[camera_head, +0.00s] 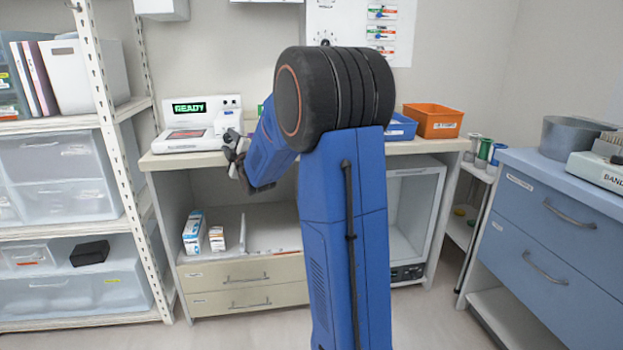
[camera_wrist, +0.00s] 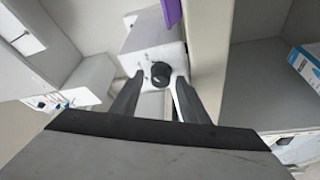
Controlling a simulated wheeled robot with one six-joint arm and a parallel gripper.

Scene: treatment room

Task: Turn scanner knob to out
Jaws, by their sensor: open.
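The scanner (camera_head: 190,140) is a white device on the counter at left in the head view, with a green READY display. In the wrist view its white housing (camera_wrist: 150,38) shows a round black knob (camera_wrist: 160,74) on the near face. My gripper (camera_wrist: 158,92) is open, with one dark finger on each side of the knob in that view. I cannot tell whether the fingers touch it. In the head view my gripper (camera_head: 236,160) is at the scanner's right front, by the counter edge; the knob is hidden there.
The counter (camera_head: 180,160) has its front edge close to my gripper. A blue tray (camera_head: 401,128) and an orange bin (camera_head: 433,121) stand at its right. A white shelf rack (camera_head: 110,110) is at left.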

